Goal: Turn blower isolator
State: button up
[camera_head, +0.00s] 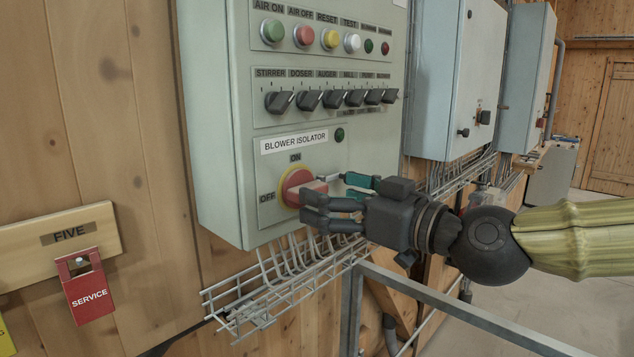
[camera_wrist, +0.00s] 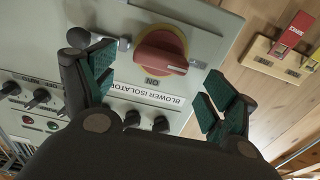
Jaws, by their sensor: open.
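The blower isolator (camera_head: 296,184) is a red rotary handle on a round base, low on the grey panel, with ON above and OFF at its left. In the wrist view the red handle (camera_wrist: 160,53) lies roughly crosswise, slightly tilted, with a pale mark near its right end. My gripper (camera_head: 322,190) is in front of the isolator and partly covers its right side. In the wrist view my open gripper (camera_wrist: 155,65) has its green-padded fingers on either side of the handle, apart from it. Whether any finger touches the base cannot be told.
Several black selector switches (camera_head: 333,98) and coloured push buttons (camera_head: 304,35) sit above on the panel. A wire cable tray (camera_head: 285,278) and grey rail (camera_head: 455,313) lie below. A red SERVICE tag (camera_head: 89,296) hangs on a wooden board at the left.

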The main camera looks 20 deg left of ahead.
jog(key=shift+p+x, duration=0.65)
jog(key=shift+x, duration=1.25)
jog(key=shift+c, duration=0.2)
jog(key=c, duration=1)
